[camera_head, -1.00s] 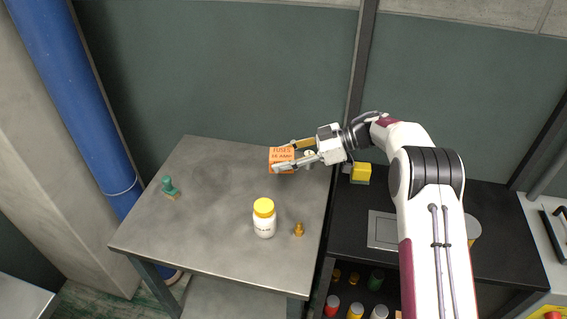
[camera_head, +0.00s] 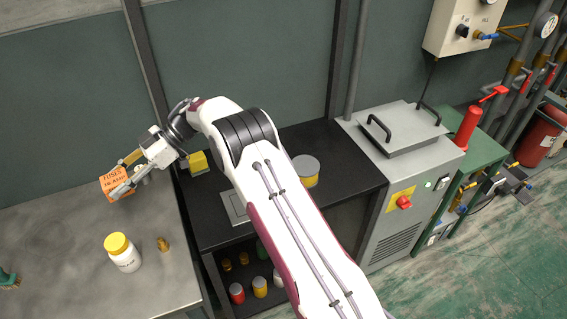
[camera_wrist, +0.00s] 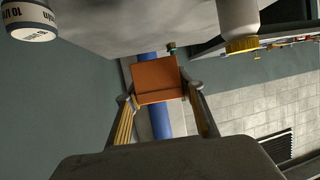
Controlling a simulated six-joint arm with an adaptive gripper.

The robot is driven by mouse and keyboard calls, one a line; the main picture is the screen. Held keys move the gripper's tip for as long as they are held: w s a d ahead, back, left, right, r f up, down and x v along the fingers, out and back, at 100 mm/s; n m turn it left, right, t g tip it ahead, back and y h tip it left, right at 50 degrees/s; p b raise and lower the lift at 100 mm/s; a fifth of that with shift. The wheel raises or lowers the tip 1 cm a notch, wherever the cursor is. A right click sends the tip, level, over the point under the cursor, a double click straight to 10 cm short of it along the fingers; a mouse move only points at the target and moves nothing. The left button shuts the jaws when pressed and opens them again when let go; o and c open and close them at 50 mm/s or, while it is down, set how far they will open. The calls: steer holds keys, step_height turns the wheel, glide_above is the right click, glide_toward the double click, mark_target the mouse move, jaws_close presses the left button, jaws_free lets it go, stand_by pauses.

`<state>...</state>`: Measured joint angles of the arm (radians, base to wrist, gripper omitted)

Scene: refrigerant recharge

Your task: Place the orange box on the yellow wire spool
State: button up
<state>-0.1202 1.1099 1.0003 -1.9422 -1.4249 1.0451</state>
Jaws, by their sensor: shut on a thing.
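The orange box (camera_head: 114,184), marked FUSES, is between the fingers of my gripper (camera_head: 124,175) over the back right part of the grey table. In the wrist view, the orange box (camera_wrist: 158,80) fills the space between the fingertips of my gripper (camera_wrist: 161,93), which is shut on it. Whether the box touches the tabletop is hard to tell. A round thing with a grey disc on top and yellow below, likely the yellow wire spool (camera_head: 306,178), stands on the black bench to the right, well apart from the gripper, just beyond my forearm.
A white bottle with yellow cap (camera_head: 122,252) and a small brass fitting (camera_head: 163,244) stand on the grey table (camera_head: 60,235). A yellow block (camera_head: 198,163) and a flat grey plate (camera_head: 232,208) are on the black bench (camera_head: 345,180). A grey machine (camera_head: 400,155) stands right.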

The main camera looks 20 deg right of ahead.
steer(key=w+d+r+m+t, duration=0.2)
steer(key=d, duration=0.8)
steer(key=w+d+r+m+t, duration=0.2)
steer(key=d, duration=0.8)
steer(key=w+d+r+m+t, duration=0.1)
steer(key=d+r+t, duration=0.15)
steer(key=d, duration=0.75)
steer(key=m+t+h, duration=0.4)
steer(key=m+t, duration=0.2)
glide_above(307, 165)
step_height(307, 165, down, 2)
steer(key=shift+s+a+f, duration=0.1)
steer(key=shift+g, duration=0.25)
steer(key=shift+f, duration=3.15)
